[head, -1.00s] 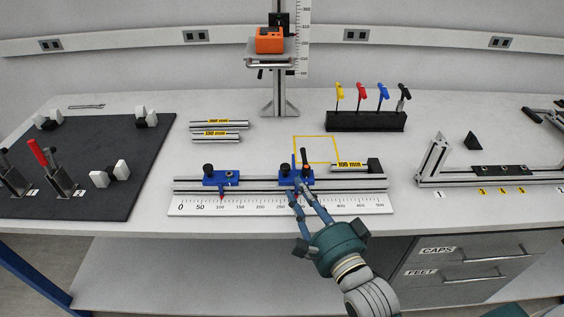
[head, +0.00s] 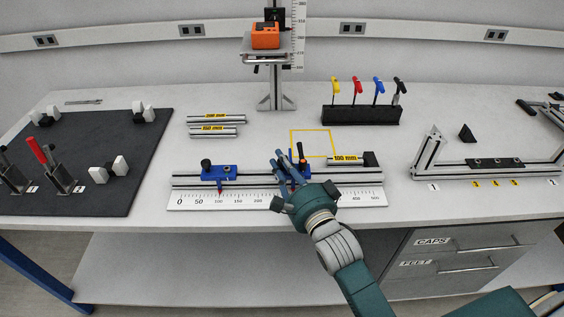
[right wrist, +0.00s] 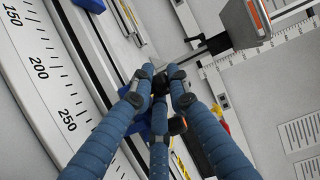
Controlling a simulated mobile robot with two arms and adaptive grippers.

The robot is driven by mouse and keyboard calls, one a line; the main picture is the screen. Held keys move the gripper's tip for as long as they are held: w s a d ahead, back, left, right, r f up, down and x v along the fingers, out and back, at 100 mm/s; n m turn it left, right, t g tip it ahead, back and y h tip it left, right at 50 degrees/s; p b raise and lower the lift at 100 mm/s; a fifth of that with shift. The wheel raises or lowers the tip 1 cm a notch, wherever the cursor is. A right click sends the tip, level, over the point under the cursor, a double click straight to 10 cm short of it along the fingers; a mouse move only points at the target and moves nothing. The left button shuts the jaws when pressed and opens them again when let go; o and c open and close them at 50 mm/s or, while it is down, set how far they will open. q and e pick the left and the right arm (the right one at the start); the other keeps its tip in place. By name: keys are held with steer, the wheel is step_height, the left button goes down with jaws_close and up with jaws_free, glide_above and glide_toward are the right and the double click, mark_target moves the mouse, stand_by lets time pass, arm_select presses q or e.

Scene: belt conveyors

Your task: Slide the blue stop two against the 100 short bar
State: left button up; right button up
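The blue stop two (head: 304,168) sits on the grey rail, partly hidden by my right gripper (head: 281,160). A black knob stands up from it. The short bar with the yellow 100 mm label (head: 345,160) lies on the rail to its right, its right end by a black end block (head: 371,159). A small gap seems to remain between stop and bar. My right gripper's fingers are at the stop's left side; their tips are close together in the right wrist view (right wrist: 160,75), but their grip is unclear. My left gripper is out of view.
Another blue stop (head: 218,173) sits further left on the rail (head: 250,181). A white scale (head: 240,200) runs along the front. Two longer bars (head: 215,119) lie behind. A tool rack (head: 361,115) and a yellow square outline (head: 311,130) are further back.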

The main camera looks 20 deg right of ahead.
jaws_close()
steer(key=shift+s+d+p, duration=0.1)
steer(key=shift+d+p, duration=0.2)
steer(key=shift+d, duration=0.1)
steer(key=s+d, duration=0.1)
steer(key=d, duration=0.2)
steer(key=s+d+p, duration=0.1)
steer(key=d, duration=0.2)
steer(key=d+p, duration=0.1)
steer(key=d, duration=0.2)
steer(key=shift+s+d, duration=0.2)
steer(key=shift+s, duration=0.2)
steer(key=shift+d, duration=0.25)
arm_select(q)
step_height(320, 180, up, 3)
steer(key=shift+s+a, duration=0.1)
arm_select(e)
steer(key=o, duration=0.6)
jaws_free()
steer(key=shift+c, duration=0.2)
steer(key=shift+s, duration=0.1)
